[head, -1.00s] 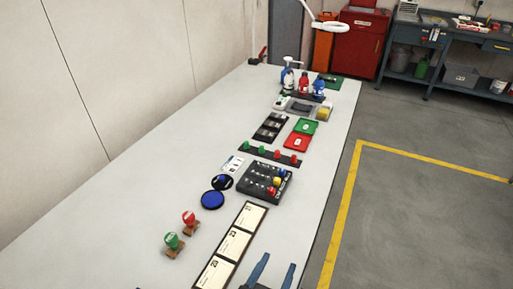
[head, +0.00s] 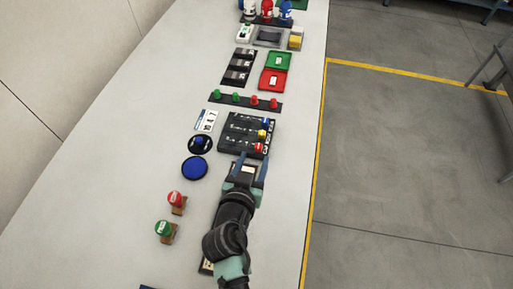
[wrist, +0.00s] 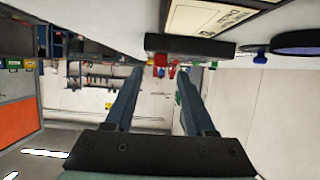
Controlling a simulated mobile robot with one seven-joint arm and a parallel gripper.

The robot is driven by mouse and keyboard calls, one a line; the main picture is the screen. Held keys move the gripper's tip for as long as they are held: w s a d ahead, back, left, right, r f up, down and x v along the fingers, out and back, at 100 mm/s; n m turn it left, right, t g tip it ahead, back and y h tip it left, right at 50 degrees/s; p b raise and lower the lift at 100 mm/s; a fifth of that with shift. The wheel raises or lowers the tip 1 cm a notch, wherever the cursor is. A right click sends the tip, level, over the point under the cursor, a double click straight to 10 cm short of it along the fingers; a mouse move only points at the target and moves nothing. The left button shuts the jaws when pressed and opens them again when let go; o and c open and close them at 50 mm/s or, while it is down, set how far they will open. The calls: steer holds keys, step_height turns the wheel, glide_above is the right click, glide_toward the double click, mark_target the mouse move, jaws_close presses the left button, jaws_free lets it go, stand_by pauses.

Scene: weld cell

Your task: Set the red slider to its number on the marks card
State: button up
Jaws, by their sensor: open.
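The slider box (head: 235,131) is a dark block on the table with three knobs near its right side. The red slider (head: 258,147) is the nearest knob, with the yellow and blue ones behind it. The marks card (head: 206,121) is a small white card left of the box; its print is too small to read. My gripper (head: 252,157) is open and empty, just in front of the box's near edge, close to the red slider. Its spread fingers also show in the wrist view (wrist: 158,74), where the scene appears upside down.
A blue disc (head: 194,168) and a black round base (head: 200,145) lie left of the box. Red (head: 176,200) and green (head: 165,231) stamps stand nearer. A strip with green and red knobs (head: 246,102) lies behind the box. My arm covers much of the label frame.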

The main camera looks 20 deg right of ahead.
mark_target(257, 149)
steer(key=shift+x, duration=2.3)
steer(key=shift+c, duration=0.3)
jaws_close()
